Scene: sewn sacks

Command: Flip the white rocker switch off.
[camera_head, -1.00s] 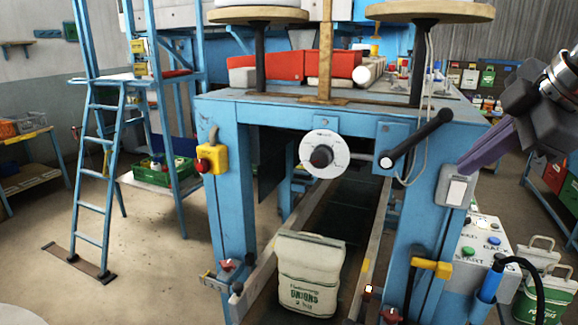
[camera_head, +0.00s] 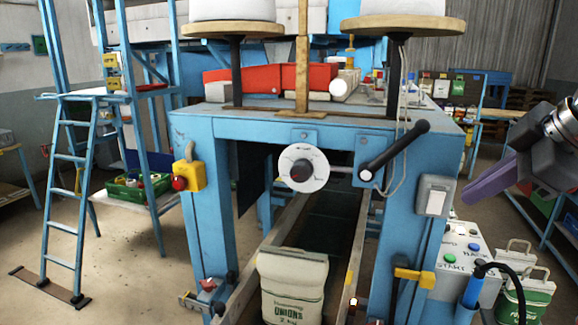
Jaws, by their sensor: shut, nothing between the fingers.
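The white rocker switch (camera_head: 436,196) sits in a grey housing on the right front post of the blue machine frame (camera_head: 240,126). Its rocker faces me; which way it is tipped is too small to tell. My gripper (camera_head: 468,200), with purple fingers, comes in from the right edge. It is shut and empty. Its tips are just right of the switch in the picture, with a visible gap between them. Nothing covers the switch.
A black lever (camera_head: 394,154) sticks out left of and above the switch, beside a white dial (camera_head: 304,167). Below right is a control box (camera_head: 462,252) with coloured buttons. A yellow latch (camera_head: 414,277) is on the post below. An onion sack (camera_head: 292,284) stands on the conveyor.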

